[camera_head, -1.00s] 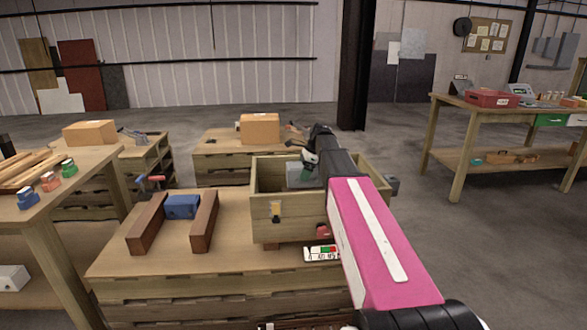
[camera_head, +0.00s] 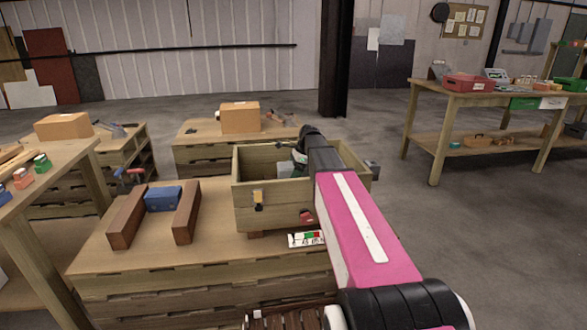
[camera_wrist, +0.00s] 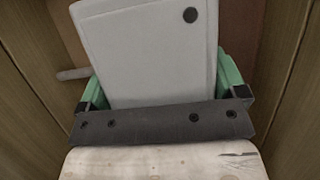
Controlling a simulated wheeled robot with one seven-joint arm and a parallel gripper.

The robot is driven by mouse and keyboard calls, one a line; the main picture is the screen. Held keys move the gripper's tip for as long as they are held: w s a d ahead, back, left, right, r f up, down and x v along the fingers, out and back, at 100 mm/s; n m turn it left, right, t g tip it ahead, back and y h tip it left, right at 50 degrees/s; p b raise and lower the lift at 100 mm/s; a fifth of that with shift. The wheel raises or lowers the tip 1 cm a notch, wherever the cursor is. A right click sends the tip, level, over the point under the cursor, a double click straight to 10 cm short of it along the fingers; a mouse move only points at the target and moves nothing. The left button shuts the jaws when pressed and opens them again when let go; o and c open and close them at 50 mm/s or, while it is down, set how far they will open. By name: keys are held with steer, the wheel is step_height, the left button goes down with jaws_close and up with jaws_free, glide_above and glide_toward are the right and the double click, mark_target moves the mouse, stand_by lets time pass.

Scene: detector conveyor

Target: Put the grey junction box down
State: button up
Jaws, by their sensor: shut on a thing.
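The grey junction box (camera_wrist: 150,50) fills the middle of the wrist view, its pale face with one dark round spot. My gripper (camera_wrist: 160,86) is shut on it, with a green finger at each side. In the head view my gripper (camera_head: 301,158) reaches into an open wooden crate (camera_head: 285,205), and part of the grey box (camera_head: 288,170) shows inside. Wooden walls stand on both sides in the wrist view. The crate's front wall hides the lower part of the box, and I cannot tell whether it touches the crate floor.
The crate stands on a pallet-like table (camera_head: 110,255). Left of it a blue block (camera_head: 163,199) lies between two brown bars (camera_head: 126,217). A small marked card (camera_head: 306,239) lies in front of the crate. A cardboard box (camera_head: 240,117) stands behind. Open floor lies to the right.

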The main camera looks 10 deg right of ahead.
steer(key=shift+f, duration=0.55)
steer(key=o, duration=1.4)
steer(key=v, duration=1.3)
steer(key=shift+a+r, duration=0.1)
steer(key=shift+a, duration=0.05)
